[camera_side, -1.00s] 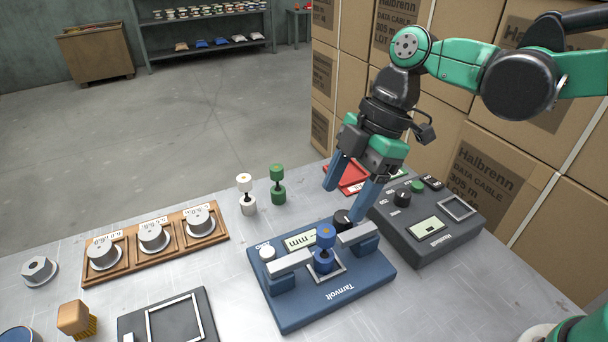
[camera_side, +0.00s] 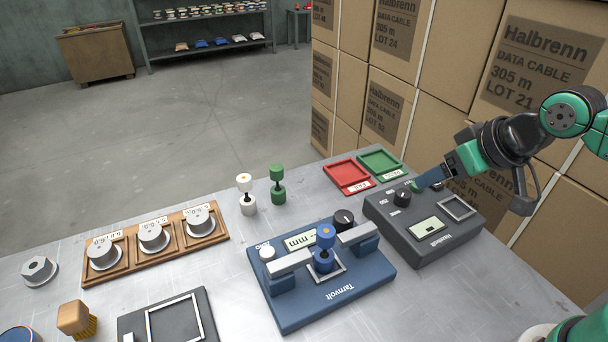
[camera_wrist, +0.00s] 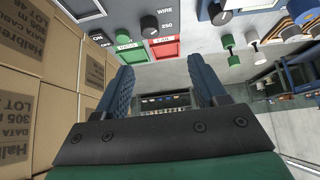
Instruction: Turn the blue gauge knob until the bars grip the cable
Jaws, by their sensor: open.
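The blue gauge (camera_side: 345,291) lies on the metal bench, its display (camera_side: 300,242) showing "mm"; any figures are too small to read.
The grey meter (camera_side: 405,238), with its own black knob (camera_side: 402,198), sits right of the gauge. Red (camera_side: 348,175) and green (camera_side: 380,162) trays lie behind. White (camera_side: 246,195) and green (camera_side: 277,185) spools stand left of them. Stacked boxes (camera_side: 440,110) wall the back right.

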